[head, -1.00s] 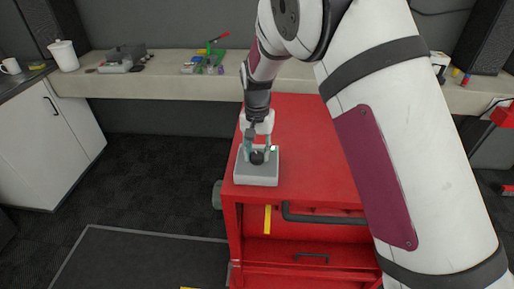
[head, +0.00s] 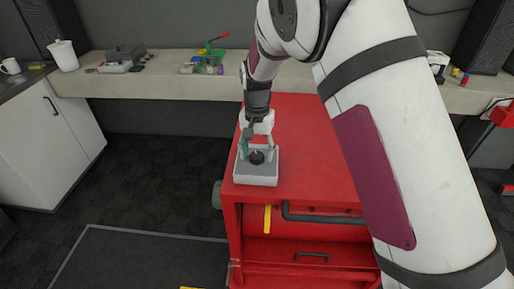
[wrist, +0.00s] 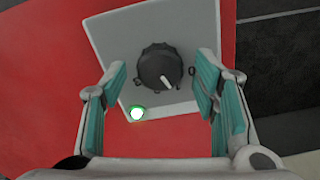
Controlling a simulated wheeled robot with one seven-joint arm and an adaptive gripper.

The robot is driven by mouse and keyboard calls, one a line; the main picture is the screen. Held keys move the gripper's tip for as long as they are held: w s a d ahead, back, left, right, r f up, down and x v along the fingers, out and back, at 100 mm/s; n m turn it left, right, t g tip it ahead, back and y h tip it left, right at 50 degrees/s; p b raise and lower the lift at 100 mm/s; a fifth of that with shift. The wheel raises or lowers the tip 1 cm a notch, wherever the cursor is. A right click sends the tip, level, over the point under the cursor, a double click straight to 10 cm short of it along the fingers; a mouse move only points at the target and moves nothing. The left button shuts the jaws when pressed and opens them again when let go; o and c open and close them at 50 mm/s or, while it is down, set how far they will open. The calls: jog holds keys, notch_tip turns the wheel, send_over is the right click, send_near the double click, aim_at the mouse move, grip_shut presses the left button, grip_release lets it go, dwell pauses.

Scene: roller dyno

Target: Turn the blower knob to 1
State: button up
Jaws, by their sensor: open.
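The blower knob (head: 257,157) is dark and round, on a light grey control box (head: 257,179) at the near left corner of the red cabinet top. In the wrist view the knob (wrist: 158,67) has a white pointer line aimed down and slightly right. A mark like a 0 (wrist: 192,71) is printed to the knob's right; I cannot make out a 1. My gripper (head: 257,152) is open above the box. Its teal-padded fingers stand on either side of the knob, with visible gaps in the wrist view.
The red cabinet top (head: 310,150) is clear to the right of the box. A pale bench (head: 180,91) along the back wall carries a grey device (head: 124,58) and small coloured items. A white cupboard (head: 50,140) stands at left. Dark floor is open between them.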

aim_at(257, 154)
notch_tip(257, 154, up, 12)
dwell(0.6)
jog(key=shift+r, duration=0.1)
